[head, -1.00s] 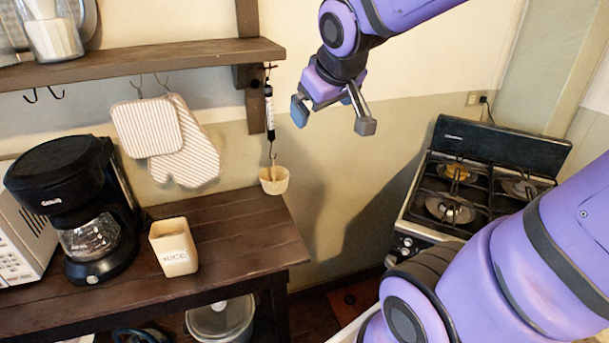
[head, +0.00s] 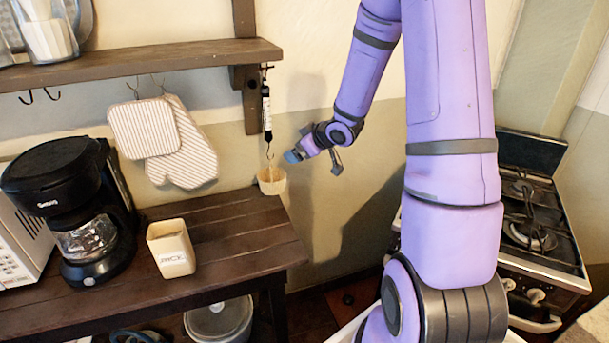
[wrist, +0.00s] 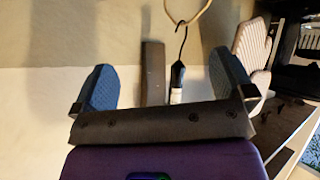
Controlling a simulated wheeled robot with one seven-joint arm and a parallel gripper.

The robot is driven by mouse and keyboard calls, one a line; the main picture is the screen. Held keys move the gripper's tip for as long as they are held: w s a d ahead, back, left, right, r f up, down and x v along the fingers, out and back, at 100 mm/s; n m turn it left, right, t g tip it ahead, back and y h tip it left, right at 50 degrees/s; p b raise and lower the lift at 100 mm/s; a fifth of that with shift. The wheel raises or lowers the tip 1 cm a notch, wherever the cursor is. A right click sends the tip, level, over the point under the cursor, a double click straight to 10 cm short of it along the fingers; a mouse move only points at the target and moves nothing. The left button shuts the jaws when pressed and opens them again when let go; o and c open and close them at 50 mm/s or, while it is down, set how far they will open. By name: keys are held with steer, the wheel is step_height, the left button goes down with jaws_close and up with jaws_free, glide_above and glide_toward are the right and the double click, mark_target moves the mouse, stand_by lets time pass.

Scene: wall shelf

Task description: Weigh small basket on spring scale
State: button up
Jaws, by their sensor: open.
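The small cream basket (head: 272,182) hangs by its handle from the hook of the spring scale (head: 266,108). The scale hangs below the wall shelf, near its right end. In the wrist view, the hook and the scale (wrist: 177,78) show beyond the fingers, with part of the basket's handle (wrist: 187,20) at the top edge. My gripper (head: 315,162) is open and empty, just right of the basket and a little above it. Its blue-padded fingers (wrist: 165,88) stand wide apart in the wrist view. The scale's reading is too small to tell.
The wall shelf (head: 150,62) is above. A striped mitt (head: 185,155) and pot holder (head: 145,128) hang left of the scale. A coffee maker (head: 70,200) and rice canister (head: 171,250) stand on the table (head: 235,235). A stove (head: 540,225) is at right.

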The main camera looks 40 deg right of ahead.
mark_target(277, 173)
step_height(277, 173, down, 10)
steer(key=r+t+y, duration=0.1)
steer(key=y, duration=0.4)
steer(key=x, duration=1)
steer(key=shift+d+f, duration=0.15)
steer(key=shift+f, duration=0.1)
steer(key=c, duration=0.6)
steer(key=shift+r, duration=0.1)
steer(key=shift+s+d+r, duration=0.1)
steer(key=shift+r, duration=0.45)
steer(key=shift+r, duration=0.2)
